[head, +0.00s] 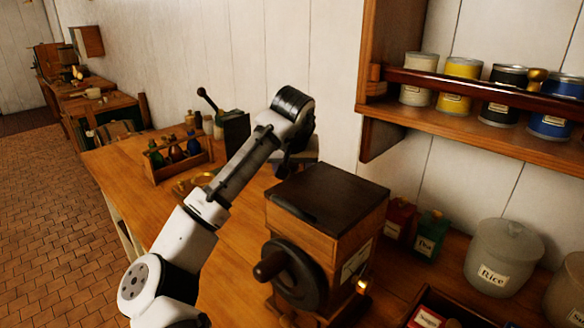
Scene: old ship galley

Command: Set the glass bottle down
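My gripper (290,166) points down over the wooden counter (228,238), just behind the wooden grinder. It is dark and small, its fingertips are partly hidden, and I cannot tell whether it is open or shut. No glass bottle can be made out in it. Several small coloured bottles stand in a wooden carrier (180,170) on the counter to the left of my arm. A green bottle (156,156) is at its left, with blue and red ones beside it.
The large wooden grinder (325,225) with a black crank wheel stands close to the right of my arm. A shelf (480,123) with paint tins, a rice jar (500,258) and small tins are at right. A brass ring-like item (203,179) lies near the carrier.

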